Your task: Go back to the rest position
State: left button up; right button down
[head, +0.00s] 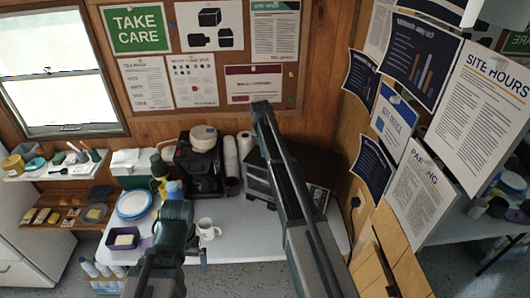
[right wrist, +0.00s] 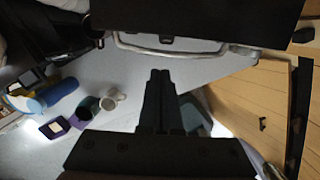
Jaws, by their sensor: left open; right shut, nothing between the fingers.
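My right gripper (right wrist: 160,75) shows in the right wrist view with its two fingers together and nothing between them. It points toward the black oven-like box with a metal handle (right wrist: 170,48); I cannot tell the gap. In the head view my right arm reaches up across the middle, in front of that box (head: 322,165), and its fingers are hidden. My left arm stands at the lower middle of the head view, in front of the table's front edge. My left gripper (head: 203,260) is mostly hidden behind that arm and only a small part shows, near the white mug (head: 208,229).
The white table (head: 245,240) holds a purple tub (head: 124,239), blue-rimmed plates (head: 133,204), a coffee machine (head: 200,168) and paper rolls (head: 231,158). A wooden partition with posters (head: 420,190) stands close on the right. A shelf with small items (head: 50,205) is at left.

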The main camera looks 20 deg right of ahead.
pick_arm(q)
jog(key=shift+r, duration=0.15)
pick_arm(e)
jog(key=shift+r, duration=0.15)
pick_arm(q)
notch_tip(320, 180, down, 15)
jog(key=b, duration=1.5)
jog(key=shift+f, duration=0.2)
pick_arm(e)
jog(key=s+a+f+m, duration=0.5)
jog(key=s+a+m, duration=0.2)
jog(key=s, duration=0.6)
jog(key=s+a+f+m+g, duration=0.1)
jog(key=s+a+f+m, duration=0.4)
jog(key=s, duration=0.8)
jog(key=s+a+f+m, duration=0.5)
jog(key=s+a+m, duration=0.6)
jog(key=s+a, duration=0.1)
jog(key=shift+s+a+f, duration=0.25)
jog(key=shift+s+a, duration=0.05)
jog(key=shift+s, duration=0.2)
pick_arm(q)
jog(key=shift+c, duration=0.2)
